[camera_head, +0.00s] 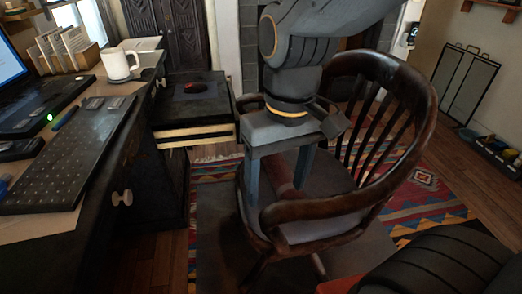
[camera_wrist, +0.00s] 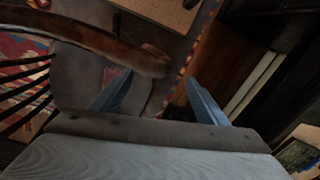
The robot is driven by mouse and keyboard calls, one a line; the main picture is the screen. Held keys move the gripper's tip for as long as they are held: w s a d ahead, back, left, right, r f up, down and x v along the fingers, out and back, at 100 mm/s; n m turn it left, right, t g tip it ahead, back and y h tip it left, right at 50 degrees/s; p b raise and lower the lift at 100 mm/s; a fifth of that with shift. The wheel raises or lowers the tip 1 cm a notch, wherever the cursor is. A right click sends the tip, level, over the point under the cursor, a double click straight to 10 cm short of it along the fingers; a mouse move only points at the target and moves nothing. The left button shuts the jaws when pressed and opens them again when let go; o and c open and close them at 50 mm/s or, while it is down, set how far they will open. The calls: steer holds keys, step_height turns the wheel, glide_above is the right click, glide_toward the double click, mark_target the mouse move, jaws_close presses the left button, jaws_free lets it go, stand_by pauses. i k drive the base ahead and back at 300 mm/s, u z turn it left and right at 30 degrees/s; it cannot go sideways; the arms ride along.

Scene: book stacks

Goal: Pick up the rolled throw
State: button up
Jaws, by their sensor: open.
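A dull red, rounded shape (camera_head: 283,174), which looks like the rolled throw, lies on the seat of the wooden armchair (camera_head: 408,85). It shows between my fingers in the head view and is partly hidden by them. I cannot make it out in the wrist view. My gripper (camera_head: 276,194) points down over the left front of the seat, with its two blue fingers spread apart. In the wrist view the fingers of my gripper (camera_wrist: 160,77) are also apart, and I see nothing held between them. I cannot tell whether they touch the roll.
The chair's curved arm and spindled back close around the right of my arm. A dark desk (camera_head: 122,150) with a keyboard (camera_head: 68,155) and a white mug (camera_head: 119,64) stands at left. A low dark cabinet (camera_head: 190,105) stands behind. A patterned rug (camera_head: 415,185) covers the floor.

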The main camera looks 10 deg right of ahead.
mark_target(281, 175)
steer(key=z, duration=0.05)
steer(key=k, duration=0.5)
steer(key=u, duration=1.7)
steer(key=k, duration=0.8)
steer(key=z, duration=1.3)
steer(key=i, duration=1)
steer(key=u, duration=0.05)
